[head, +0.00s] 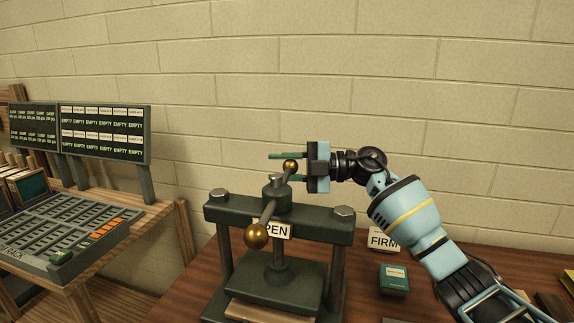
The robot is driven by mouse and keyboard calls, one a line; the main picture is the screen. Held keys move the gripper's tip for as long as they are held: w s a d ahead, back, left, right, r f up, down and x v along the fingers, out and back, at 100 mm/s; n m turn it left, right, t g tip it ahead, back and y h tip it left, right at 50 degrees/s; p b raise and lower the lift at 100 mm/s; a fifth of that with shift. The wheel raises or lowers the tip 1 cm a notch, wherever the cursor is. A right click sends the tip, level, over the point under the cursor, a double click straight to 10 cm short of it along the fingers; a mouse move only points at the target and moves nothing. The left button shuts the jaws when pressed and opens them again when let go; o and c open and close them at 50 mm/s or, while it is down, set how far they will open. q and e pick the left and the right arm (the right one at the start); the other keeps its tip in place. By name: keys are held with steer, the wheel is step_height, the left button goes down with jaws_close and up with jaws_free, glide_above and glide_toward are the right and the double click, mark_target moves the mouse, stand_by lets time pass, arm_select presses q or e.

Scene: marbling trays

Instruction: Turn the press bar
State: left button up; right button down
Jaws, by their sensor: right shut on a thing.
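The press bar (267,212) sits on top of a dark metal press (225,212). It runs from a brass ball (256,236) at its near end to a smaller-looking brass ball (290,166) at its far end. My right gripper (287,167) comes in from the right, with its fingers pointing left. Its fingers are shut on the far ball of the press bar. A white sign reading "OPEN" (278,230) is on the front of the press, partly hidden by the bar. My left gripper is out of view.
A "FIRM" card (383,240) and a small teal box (394,279) stand right of the press on the wooden table (350,285). A slotted rack (75,228) and "EMPTY" display board (106,132) are at left. A block wall is behind.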

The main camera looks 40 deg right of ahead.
steer(key=c, duration=1.1)
jaws_free()
steer(key=shift+o, duration=0.2)
steer(key=b+v, duration=0.1)
steer(key=v, duration=0.7)
